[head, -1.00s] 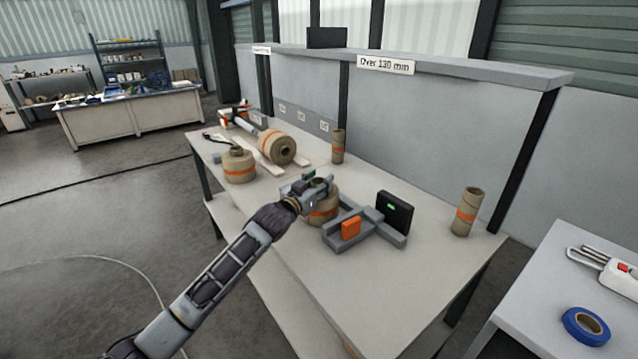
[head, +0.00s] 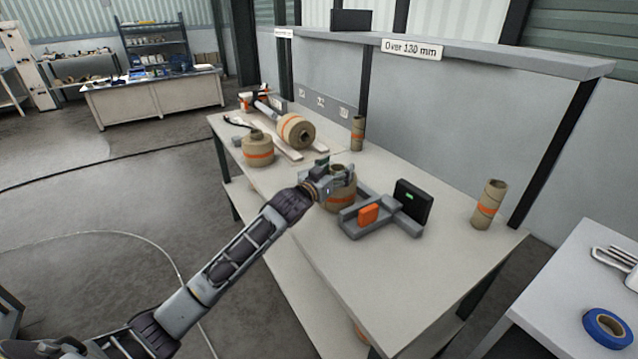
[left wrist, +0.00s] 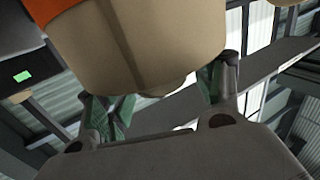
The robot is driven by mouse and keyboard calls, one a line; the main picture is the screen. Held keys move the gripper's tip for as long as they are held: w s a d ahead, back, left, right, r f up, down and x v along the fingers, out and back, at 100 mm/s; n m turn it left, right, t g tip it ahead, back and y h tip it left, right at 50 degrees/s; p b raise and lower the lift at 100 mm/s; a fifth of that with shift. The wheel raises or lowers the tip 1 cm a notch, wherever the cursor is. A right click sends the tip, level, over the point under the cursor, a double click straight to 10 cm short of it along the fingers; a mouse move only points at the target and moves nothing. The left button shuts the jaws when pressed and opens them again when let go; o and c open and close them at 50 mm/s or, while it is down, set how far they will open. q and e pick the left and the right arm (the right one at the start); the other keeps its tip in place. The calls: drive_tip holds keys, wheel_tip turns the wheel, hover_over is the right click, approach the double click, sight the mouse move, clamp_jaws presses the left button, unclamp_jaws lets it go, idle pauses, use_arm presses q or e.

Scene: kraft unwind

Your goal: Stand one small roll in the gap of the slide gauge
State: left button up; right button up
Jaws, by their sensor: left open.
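The slide gauge (head: 385,230) lies on the table, with an orange block (head: 368,214) on its grey frame and a black box with a green display (head: 412,201) at its back. A small brown roll with an orange band (head: 343,199) stands upright at the gauge's left end; whether it is in the gap is partly hidden. My left gripper (head: 335,170) is at this roll's upper part, open. In the left wrist view the roll (left wrist: 140,45) fills the space above my open fingers (left wrist: 162,95); contact is unclear. Another small roll (head: 258,152) stands farther left. My right gripper is out of view.
A large roll (head: 297,131) lies on its side at the table's far end. Narrow upright rolls stand at the back (head: 358,133) and right (head: 488,205). A shelf labelled "Over 130 mm" (head: 412,49) runs above. The table front is clear.

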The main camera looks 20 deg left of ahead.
use_arm(q)
drive_tip(key=shift+v, duration=1.35)
drive_tip(key=shift+s+a, duration=0.2)
drive_tip(key=shift+s, duration=0.5)
drive_tip(key=shift+v, duration=1)
drive_tip(key=v, duration=0.5)
drive_tip(key=shift+s, duration=0.1)
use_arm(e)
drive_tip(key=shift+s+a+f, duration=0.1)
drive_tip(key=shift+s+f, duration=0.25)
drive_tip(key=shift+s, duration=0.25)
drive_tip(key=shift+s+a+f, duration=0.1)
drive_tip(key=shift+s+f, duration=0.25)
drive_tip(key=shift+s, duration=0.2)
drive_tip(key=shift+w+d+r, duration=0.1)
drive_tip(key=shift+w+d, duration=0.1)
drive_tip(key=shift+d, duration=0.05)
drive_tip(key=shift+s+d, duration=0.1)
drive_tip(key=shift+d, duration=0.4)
